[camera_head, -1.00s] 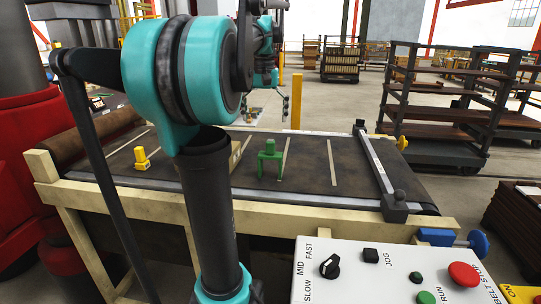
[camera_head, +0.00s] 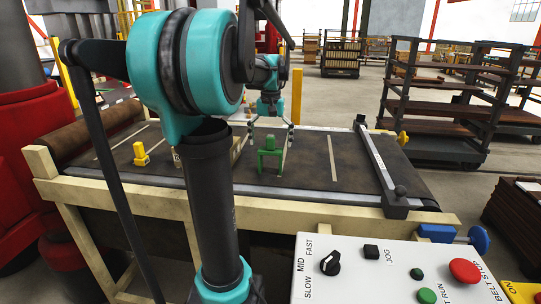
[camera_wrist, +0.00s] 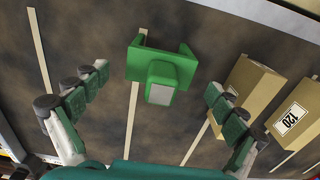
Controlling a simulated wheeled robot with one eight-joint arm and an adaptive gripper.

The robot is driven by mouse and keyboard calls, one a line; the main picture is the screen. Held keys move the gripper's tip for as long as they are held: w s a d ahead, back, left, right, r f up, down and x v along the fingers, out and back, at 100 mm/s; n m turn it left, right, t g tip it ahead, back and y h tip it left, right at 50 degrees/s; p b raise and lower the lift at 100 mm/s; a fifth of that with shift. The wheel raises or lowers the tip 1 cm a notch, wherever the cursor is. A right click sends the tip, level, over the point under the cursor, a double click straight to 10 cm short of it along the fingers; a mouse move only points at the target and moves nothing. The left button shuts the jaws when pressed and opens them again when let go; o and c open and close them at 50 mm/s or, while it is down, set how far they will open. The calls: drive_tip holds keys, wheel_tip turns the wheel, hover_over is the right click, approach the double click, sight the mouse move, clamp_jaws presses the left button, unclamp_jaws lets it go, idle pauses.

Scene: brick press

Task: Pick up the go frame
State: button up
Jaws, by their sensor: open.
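The go frame, a green bracket-like piece with a raised block (camera_head: 270,158), stands on the dark belt in the head view. In the wrist view the green frame (camera_wrist: 162,68) is at the upper middle, with a pale grey face on its block. My gripper (camera_head: 271,124) is just behind and above the frame in the head view. In the wrist view my gripper (camera_wrist: 156,80) has its fingers spread wide, one on each side of the frame, apart from it. The gripper is open and empty.
A yellow piece (camera_head: 141,154) stands on the belt (camera_head: 310,180) to the left. A grey bar (camera_head: 378,165) crosses the belt's right end. A control panel (camera_head: 390,270) is in front.

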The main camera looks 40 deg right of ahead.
sight(270, 155)
wheel_tip(270, 155, down, 5)
drive_tip(key=shift+s+a+f, duration=0.1)
drive_tip(key=shift+a, duration=0.05)
drive_tip(key=c, duration=1.5)
